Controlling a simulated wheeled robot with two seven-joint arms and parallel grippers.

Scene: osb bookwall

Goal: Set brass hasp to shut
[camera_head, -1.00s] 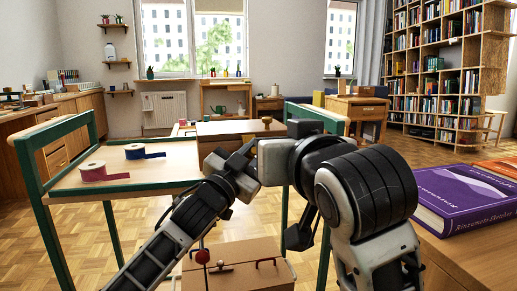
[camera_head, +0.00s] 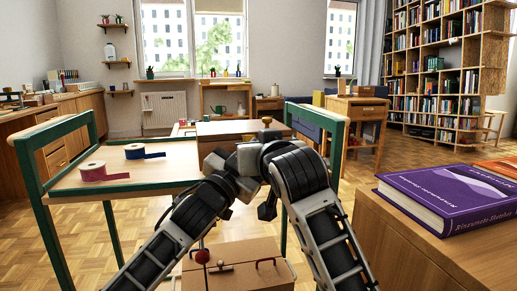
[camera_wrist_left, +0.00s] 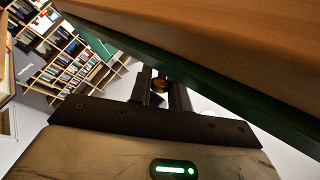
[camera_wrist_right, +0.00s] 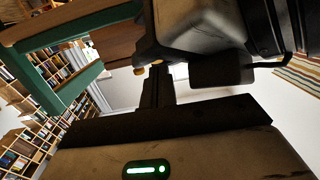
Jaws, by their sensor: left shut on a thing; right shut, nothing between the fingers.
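A brown wooden box (camera_head: 238,128) sits on the green-framed cart, with a round brass-coloured knob (camera_head: 267,120) at its top right. My left gripper (camera_head: 233,152) is at the front of the box, low in the head view. In the left wrist view its fingers (camera_wrist_left: 161,92) are shut on a small brass piece (camera_wrist_left: 160,85), seemingly the hasp. My right gripper (camera_wrist_right: 157,85) is shut and empty, close beside the left one. In the right wrist view small brass parts (camera_wrist_right: 139,71) show near its fingertips. The grippers hide the hasp in the head view, so its position cannot be told.
A wooden case (camera_head: 240,277) with a red-knobbed lever stands low in front. A purple book (camera_head: 450,200) lies on the right table. The cart's green end frames stand either side.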

